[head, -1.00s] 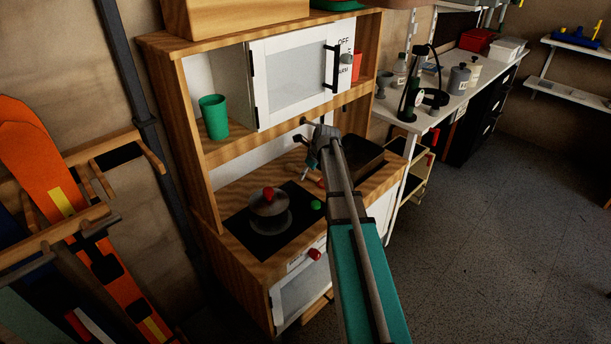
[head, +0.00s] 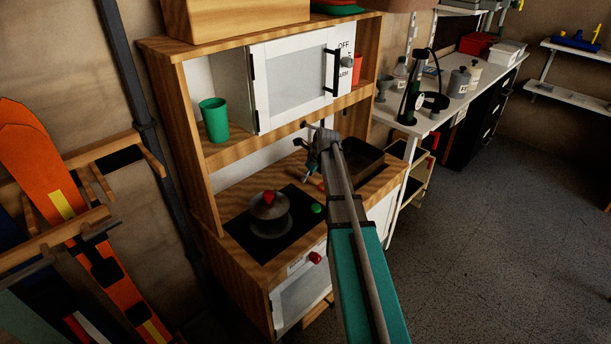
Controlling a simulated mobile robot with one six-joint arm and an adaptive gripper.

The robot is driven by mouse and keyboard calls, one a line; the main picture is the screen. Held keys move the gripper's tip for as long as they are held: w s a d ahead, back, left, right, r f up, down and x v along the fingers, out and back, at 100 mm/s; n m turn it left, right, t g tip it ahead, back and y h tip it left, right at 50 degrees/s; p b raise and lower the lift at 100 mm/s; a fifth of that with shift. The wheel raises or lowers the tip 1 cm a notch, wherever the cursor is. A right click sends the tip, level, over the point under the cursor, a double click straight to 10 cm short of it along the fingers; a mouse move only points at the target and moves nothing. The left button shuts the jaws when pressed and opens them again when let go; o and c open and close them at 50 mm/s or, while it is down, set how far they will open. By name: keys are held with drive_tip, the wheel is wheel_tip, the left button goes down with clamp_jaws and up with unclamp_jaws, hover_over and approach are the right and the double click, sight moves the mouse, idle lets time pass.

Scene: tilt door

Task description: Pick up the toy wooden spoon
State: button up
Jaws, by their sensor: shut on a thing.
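My gripper (head: 307,175) is small and partly hidden behind my arm, low over the play kitchen's wooden counter (head: 240,187) between the hob and the dark sink basin. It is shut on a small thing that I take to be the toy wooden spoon. The spoon's outline is too small and dark to make out against the counter and the gripper. I cannot tell whether it touches the counter.
A lidded grey pot (head: 269,211) stands on the black hob (head: 246,236), left of my gripper. The dark sink basin (head: 366,160) is to the right. A shelf with a green cup (head: 214,120) and the white cabinet door (head: 293,78) are above. Open floor lies right.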

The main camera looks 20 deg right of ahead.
clamp_jaws()
drive_tip(key=shift+r, duration=0.15)
wheel_tip(320, 180, up, 3)
drive_tip(key=p, duration=0.3)
drive_tip(key=s+d, duration=0.2)
drive_tip(key=s, duration=0.3)
drive_tip(key=s+d, duration=0.3)
drive_tip(key=s, duration=0.2)
drive_tip(key=s+d, duration=0.3)
drive_tip(key=s, duration=0.3)
drive_tip(key=shift+d+r, duration=0.1)
drive_tip(key=shift+d, duration=0.15)
drive_tip(key=shift+p, duration=0.3)
drive_tip(key=shift+s, duration=0.1)
